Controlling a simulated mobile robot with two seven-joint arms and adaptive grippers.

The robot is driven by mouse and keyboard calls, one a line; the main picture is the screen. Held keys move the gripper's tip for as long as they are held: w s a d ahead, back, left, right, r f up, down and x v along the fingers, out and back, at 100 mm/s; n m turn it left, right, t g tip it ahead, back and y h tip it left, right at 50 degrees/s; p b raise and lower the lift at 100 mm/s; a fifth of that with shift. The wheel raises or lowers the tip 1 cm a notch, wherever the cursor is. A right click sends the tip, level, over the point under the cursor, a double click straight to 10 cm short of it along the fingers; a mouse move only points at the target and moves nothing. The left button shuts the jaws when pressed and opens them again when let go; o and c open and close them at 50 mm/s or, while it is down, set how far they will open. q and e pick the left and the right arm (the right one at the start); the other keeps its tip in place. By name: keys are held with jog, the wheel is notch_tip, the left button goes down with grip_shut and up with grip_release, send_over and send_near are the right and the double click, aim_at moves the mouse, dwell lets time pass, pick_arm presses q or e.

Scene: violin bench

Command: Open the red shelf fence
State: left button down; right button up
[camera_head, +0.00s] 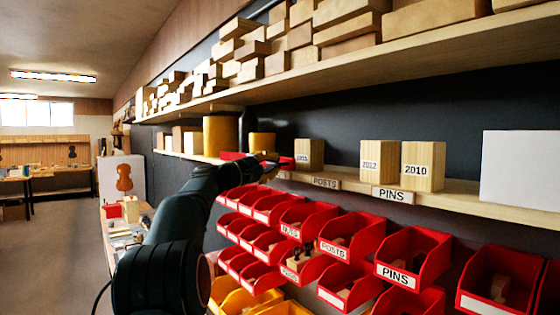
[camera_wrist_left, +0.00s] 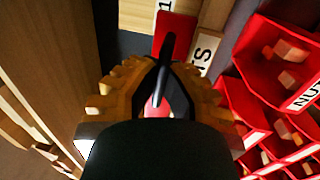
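The red shelf fence (camera_head: 287,162) shows as a red strip along the shelf front in the head view, partly hidden behind my left gripper (camera_head: 266,168). Another red part (camera_head: 232,156) shows just left of the gripper. In the left wrist view a red panel (camera_wrist_left: 175,34) lies just beyond the fingertips of my left gripper (camera_wrist_left: 164,62), and a bit of red shows between the fingers. The dark fingertips are close together at the panel, overlapping it in view. Whether they grip it I cannot tell. My right gripper is not in view.
The shelf (camera_head: 466,191) carries numbered wooden blocks (camera_head: 423,165), a yellow cylinder (camera_head: 221,136) and a white panel (camera_head: 520,168). Red bins (camera_head: 413,255) hang close below it. An upper shelf (camera_head: 400,71) with wood pieces overhangs. The aisle floor at left is clear.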

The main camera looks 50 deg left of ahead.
pick_arm(q)
jog(key=shift+a, duration=0.25)
jog(key=c, duration=1.1)
grip_release()
jog(key=shift+s, duration=0.1)
jog(key=shift+o, duration=0.2)
jog(key=s+f, duration=0.2)
jog(key=s, duration=0.9)
jog(key=shift+s+a, duration=0.4)
